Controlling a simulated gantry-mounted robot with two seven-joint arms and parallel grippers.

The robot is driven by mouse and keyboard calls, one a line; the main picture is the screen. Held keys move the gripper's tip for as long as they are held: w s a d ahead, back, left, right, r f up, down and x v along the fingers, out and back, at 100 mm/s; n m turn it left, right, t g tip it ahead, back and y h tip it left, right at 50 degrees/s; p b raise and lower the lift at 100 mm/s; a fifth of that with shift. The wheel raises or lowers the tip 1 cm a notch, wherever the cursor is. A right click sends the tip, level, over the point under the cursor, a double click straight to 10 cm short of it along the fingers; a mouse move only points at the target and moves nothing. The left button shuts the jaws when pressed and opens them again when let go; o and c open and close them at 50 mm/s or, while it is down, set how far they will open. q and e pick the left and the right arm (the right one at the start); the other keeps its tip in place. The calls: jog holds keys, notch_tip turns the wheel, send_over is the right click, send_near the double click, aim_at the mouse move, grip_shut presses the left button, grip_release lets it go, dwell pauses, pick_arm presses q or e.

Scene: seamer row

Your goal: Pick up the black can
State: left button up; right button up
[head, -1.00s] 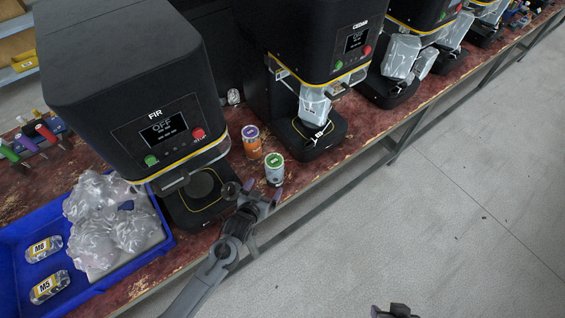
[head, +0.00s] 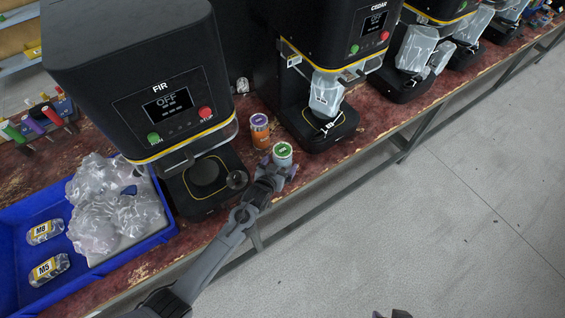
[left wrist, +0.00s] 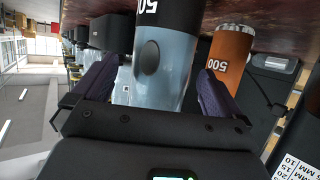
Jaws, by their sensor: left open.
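A can with a green lid (head: 283,152) stands on the red-brown bench between the two near machines. In the left wrist view this can (left wrist: 165,60) shows upside down, with a grey-blue body, a black band marked 500 and a dark oval spot. It is the only can in view with black on it. My left gripper (head: 276,170) is open at this can, and it also shows in the left wrist view (left wrist: 156,75) with one purple finger on each side of the can. Whether the fingers touch it, I cannot tell. A dark tip of mine (head: 392,313) shows at the bottom edge.
An orange can with a purple lid (head: 260,130) stands close behind. The FIR machine (head: 165,85) is to the left, the CEDAR machine (head: 335,50) to the right. A blue tray (head: 130,258) with clear bags is at the left. Open floor lies beyond the bench's front edge.

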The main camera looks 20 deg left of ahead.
pick_arm(q)
jog(key=x, duration=0.3)
jog(key=shift+w+r+b, duration=0.1)
jog(key=shift+w+b, duration=0.05)
jog(key=shift+b, duration=0.15)
jog(key=shift+c, duration=0.5)
jog(key=c, duration=1.2)
jog(key=shift+r, duration=0.1)
jog(key=shift+c, duration=0.7)
jog(key=shift+r, duration=0.1)
